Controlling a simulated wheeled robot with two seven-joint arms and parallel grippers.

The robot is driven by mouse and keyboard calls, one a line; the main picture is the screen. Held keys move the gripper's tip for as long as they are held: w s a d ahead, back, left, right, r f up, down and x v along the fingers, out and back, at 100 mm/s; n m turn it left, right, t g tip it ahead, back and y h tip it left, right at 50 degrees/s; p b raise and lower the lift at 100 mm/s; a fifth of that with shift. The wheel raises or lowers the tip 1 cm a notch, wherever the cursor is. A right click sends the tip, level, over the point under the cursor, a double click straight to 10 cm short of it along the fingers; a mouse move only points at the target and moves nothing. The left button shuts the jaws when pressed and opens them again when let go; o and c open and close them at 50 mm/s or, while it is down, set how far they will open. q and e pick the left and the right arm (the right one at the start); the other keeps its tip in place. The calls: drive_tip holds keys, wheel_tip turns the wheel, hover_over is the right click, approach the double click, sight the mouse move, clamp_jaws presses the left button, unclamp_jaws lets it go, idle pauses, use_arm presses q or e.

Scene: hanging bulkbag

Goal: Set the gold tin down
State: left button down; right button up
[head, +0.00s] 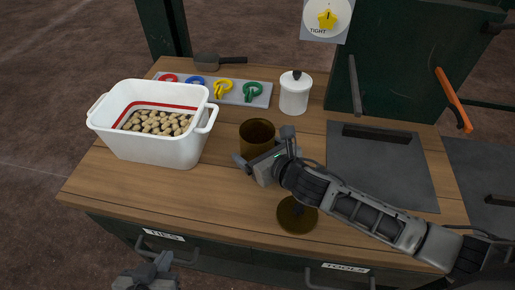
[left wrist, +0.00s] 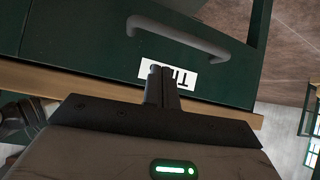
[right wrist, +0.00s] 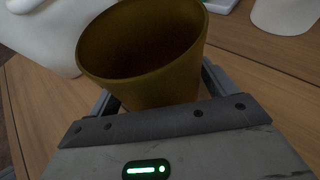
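The gold tin (head: 257,134) is open-topped and looks upright in the middle of the wooden worktop. My right gripper (head: 264,153) reaches in from the right, with its fingers on both sides of the tin. In the right wrist view the tin (right wrist: 145,50) sits between the fingers, which appear closed against its walls; its inside is dark. The gripper hides its base in the head view, so I cannot tell whether it touches the wood. My left gripper (head: 152,268) is low in front of the drawers, its fingers (left wrist: 162,88) together and empty.
A gold lid (head: 297,215) lies near the front edge. A white tub (head: 160,148) of brown pieces stands left. A white lidded canister (head: 295,95), a tray of coloured rings (head: 242,100) and a scoop (head: 207,62) are behind. A grey plate (head: 385,180) lies right.

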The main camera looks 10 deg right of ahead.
drive_tip(key=shift+r, duration=0.2)
drive_tip(key=v, duration=1.2)
drive_tip(key=shift+d, duration=0.1)
drive_tip(key=shift+s+f, duration=0.1)
drive_tip(key=shift+s, duration=0.05)
